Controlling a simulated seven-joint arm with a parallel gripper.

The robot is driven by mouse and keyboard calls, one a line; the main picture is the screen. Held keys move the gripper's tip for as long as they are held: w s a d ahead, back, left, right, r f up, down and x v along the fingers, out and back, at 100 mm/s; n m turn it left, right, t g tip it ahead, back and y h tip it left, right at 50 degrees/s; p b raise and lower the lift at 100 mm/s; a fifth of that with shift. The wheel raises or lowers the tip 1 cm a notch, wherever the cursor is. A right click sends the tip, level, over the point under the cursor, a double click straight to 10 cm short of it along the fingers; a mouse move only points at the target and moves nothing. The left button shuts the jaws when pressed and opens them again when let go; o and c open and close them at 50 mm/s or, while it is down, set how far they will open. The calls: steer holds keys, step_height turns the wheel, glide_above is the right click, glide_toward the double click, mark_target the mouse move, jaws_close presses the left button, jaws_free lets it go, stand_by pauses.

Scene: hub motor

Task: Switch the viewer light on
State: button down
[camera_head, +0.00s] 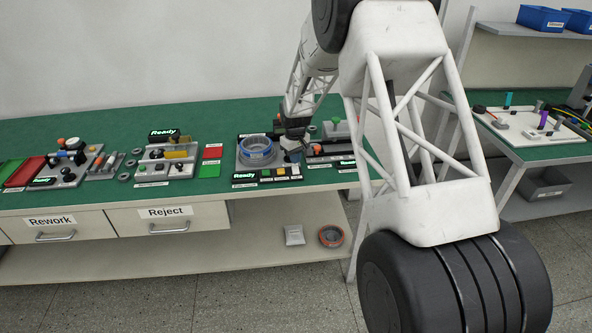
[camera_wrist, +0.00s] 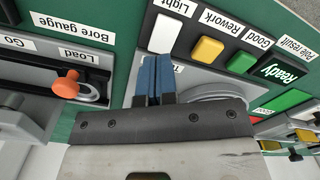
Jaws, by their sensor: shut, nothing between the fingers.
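The white button under the "Light" label (camera_wrist: 163,33) shows in the wrist view at the top centre, on the front panel of a viewer station. In the head view the station's base plate (camera_head: 243,165) lies in the middle of the bench, with a blue-rimmed ring (camera_head: 257,150) on it. My gripper (camera_wrist: 154,68) is shut and empty, its blue fingers together. In the wrist view its fingertips appear just below the white button's near edge; I cannot tell whether they touch it. In the head view my gripper (camera_head: 293,156) is beside the ring, partly hidden and small.
A yellow button (camera_wrist: 207,50), a green button (camera_wrist: 241,63) and a "Ready" display (camera_wrist: 284,73) sit beside the white one. The bore gauge's orange knob (camera_wrist: 66,84) is at the left. The bench (camera_head: 225,130) has bare green surface behind the stations.

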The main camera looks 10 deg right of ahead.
mark_target(295, 167)
steer(key=shift+f, duration=1.35)
stand_by(1.2)
steer(key=shift+r, duration=0.1)
steer(key=shift+r, duration=3.45)
